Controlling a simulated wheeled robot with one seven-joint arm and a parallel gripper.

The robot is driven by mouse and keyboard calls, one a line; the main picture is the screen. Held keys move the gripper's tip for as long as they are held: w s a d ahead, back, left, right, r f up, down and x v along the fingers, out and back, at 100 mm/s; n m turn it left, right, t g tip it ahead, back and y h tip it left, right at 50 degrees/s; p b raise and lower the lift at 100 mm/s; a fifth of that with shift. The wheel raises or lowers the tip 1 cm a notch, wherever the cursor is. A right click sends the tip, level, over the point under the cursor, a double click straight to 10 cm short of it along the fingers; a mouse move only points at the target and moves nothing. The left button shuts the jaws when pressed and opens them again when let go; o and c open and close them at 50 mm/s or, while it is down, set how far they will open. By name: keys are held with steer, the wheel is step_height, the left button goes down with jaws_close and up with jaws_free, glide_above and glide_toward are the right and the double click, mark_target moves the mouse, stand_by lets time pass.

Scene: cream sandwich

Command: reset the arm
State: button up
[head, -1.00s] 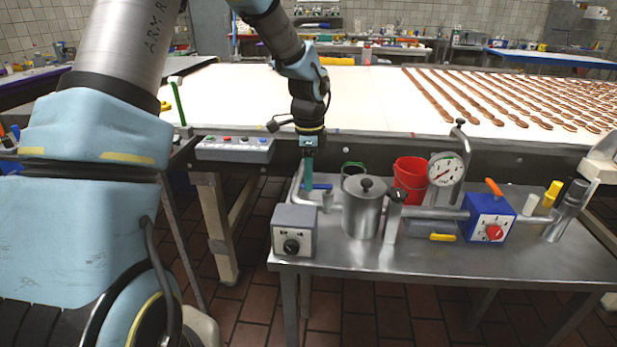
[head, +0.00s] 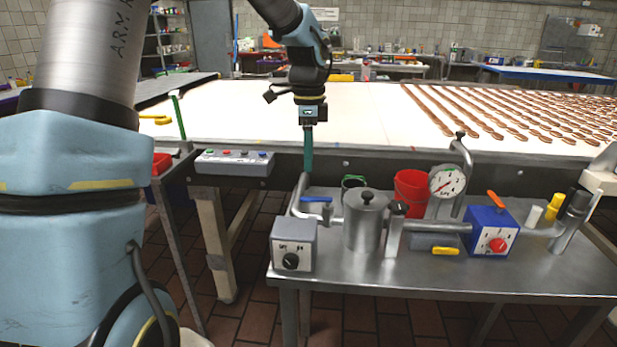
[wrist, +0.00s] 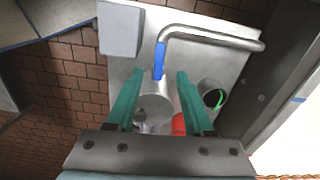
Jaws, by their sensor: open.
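My gripper (head: 308,160) points straight down above the back left part of the metal table (head: 430,275). In the wrist view its two green fingers (wrist: 158,98) stand apart with nothing held between them. In the head view the fingertips end above the blue lever (head: 316,199), beside the bent pipe.
The table carries a grey control box (head: 292,245), a lidded pot (head: 365,222), a red bucket (head: 411,190), a dial gauge (head: 447,181) and a blue box (head: 490,232). A long white conveyor (head: 240,110) lies behind. The air around the gripper looks clear.

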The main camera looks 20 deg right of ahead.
steer(key=shift+r, duration=0.85)
steer(key=s+a+f+n, duration=0.2)
steer(key=s+a+n, duration=0.1)
steer(key=a+n, duration=0.4)
steer(key=s+a+f+n+t, duration=0.1)
steer(key=s+a+f+n, duration=0.2)
steer(key=a+n, duration=0.4)
steer(key=s+a+f+n, duration=0.2)
steer(key=s+a+n, duration=0.2)
steer(key=a, duration=0.9)
steer(key=n, duration=0.3)
steer(key=shift+s+a+f+t, duration=0.15)
steer(key=shift+s+a+t, duration=0.15)
steer(key=shift+a, duration=0.1)
